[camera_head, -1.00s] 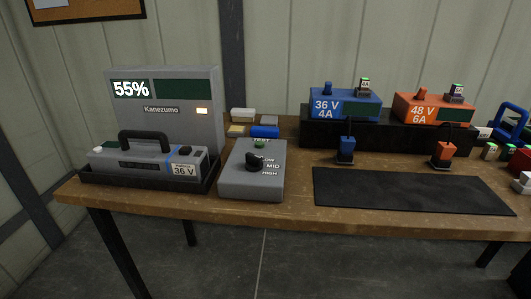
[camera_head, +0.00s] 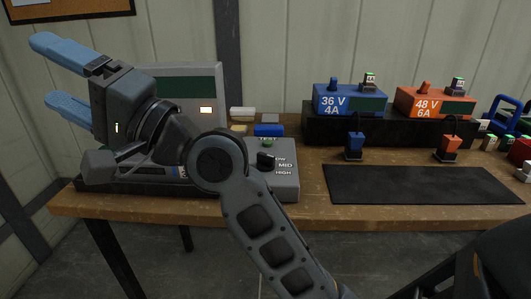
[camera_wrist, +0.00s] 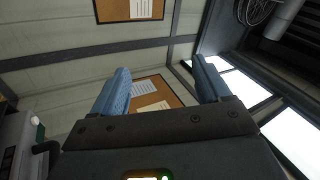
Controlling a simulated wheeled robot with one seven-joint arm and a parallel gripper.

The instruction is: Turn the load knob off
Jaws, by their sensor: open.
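The load knob (camera_head: 265,161) is a black knob on a grey box with LOW, MID and HIGH labels (camera_head: 286,178) on the workbench. The arm covers the box's left part, and I cannot tell exactly which label the knob points at. My gripper (camera_head: 55,75) is open and empty, raised at the upper left of the head view, with its blue fingers pointing left, away from the knob.
The grey display unit (camera_head: 205,85) and the battery tray stand behind my arm, mostly hidden. A dark mat (camera_head: 420,186) lies clear in front.

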